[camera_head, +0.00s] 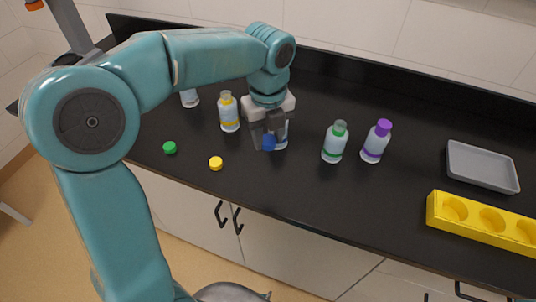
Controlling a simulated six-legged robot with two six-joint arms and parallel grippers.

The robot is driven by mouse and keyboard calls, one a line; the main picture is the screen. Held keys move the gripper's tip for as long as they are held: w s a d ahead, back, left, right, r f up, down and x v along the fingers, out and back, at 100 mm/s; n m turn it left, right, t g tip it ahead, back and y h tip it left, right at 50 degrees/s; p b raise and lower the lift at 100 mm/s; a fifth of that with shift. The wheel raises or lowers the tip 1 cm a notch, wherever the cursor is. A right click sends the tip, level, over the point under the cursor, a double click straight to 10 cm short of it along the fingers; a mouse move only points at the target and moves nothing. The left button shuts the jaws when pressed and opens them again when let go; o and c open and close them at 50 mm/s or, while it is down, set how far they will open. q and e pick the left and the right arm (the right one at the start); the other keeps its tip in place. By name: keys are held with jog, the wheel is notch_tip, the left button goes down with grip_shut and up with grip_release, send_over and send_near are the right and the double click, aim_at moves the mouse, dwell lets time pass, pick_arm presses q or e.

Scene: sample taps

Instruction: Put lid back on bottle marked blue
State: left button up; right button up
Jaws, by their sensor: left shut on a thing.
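My left gripper (267,138) points down over the black counter, shut on a blue lid (268,143). A pale bottle (282,138) stands right at the gripper, mostly hidden behind the fingers and lid. Its marking is not clearly visible, and I cannot tell whether the lid touches it. The lid appears in front of the bottle and low against its body. My right gripper is not in view.
Bottles with yellow (229,113), green (334,143) and purple (375,142) bands stand nearby; another (189,98) is partly behind my arm. Loose green (169,147) and yellow (215,163) lids lie near the front edge. A grey tray (484,167) and yellow rack (478,222) are right.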

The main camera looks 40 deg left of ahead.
aim_at(268, 139)
pick_arm(q)
notch_tip(268, 139, up, 4)
jog(key=shift+r, duration=0.1)
dwell(0.4)
jog(key=w+d+f+n, duration=0.3)
jog(key=f+n, duration=0.3)
jog(key=n, duration=0.6)
jog(key=w+d+f+n, duration=0.3)
jog(key=d+f+n, duration=0.1)
jog(key=n, duration=0.8)
jog(key=shift+w+d+f, duration=0.15)
jog(key=shift+w+f, duration=0.2)
jog(key=shift+f, duration=0.5)
